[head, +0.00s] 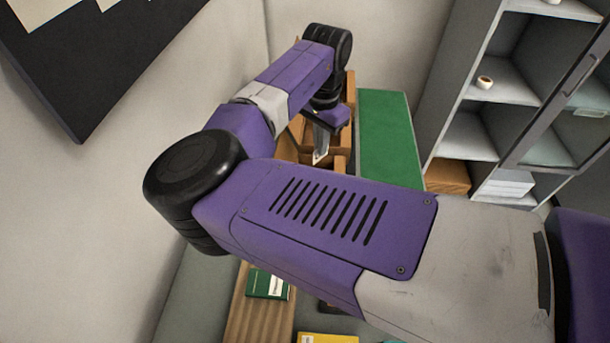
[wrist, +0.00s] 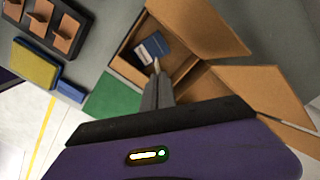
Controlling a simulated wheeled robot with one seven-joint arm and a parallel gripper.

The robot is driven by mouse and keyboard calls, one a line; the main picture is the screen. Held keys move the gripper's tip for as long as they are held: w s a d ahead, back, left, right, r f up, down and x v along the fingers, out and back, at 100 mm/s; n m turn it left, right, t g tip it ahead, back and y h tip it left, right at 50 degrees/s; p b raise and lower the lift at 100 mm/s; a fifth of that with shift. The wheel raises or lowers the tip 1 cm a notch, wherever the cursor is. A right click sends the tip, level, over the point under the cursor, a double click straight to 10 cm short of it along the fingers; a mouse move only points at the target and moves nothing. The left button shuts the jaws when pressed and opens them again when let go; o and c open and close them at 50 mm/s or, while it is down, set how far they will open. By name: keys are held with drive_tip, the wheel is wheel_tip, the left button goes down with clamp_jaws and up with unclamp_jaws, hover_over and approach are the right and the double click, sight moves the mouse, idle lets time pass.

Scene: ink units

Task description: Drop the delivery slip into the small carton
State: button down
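My gripper (head: 321,140) points down over an open brown carton (head: 341,166) at the far side of the bench. In the wrist view its grey fingers (wrist: 157,88) are close together. A thin pale sliver, which looks like the delivery slip (wrist: 156,65) seen edge-on, sticks out from their tips; a white edge (head: 318,158) shows there in the head view. In the wrist view the fingertips overlap the open carton (wrist: 180,66), with its flaps spread. A blue item (wrist: 152,47) lies inside it. The slip's height above the carton floor is unclear.
A green surface (head: 388,135) lies right of the carton. A dark tray with brown pieces (wrist: 48,22) and a yellow-and-blue item (wrist: 36,64) show in the wrist view. A grey shelf (head: 492,130) stands at the right. My arm hides much of the bench.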

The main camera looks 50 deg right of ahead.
sight(320, 159)
drive_tip(key=shift+f+b, duration=2.55)
drive_tip(key=shift+f, duration=0.25)
drive_tip(key=c, duration=1.6)
unclamp_jaws()
drive_tip(key=shift+r, duration=0.15)
wheel_tip(320, 159, up, 8)
drive_tip(key=shift+f+b, duration=0.2)
drive_tip(key=shift+b, duration=0.15)
drive_tip(key=shift+s, duration=0.1)
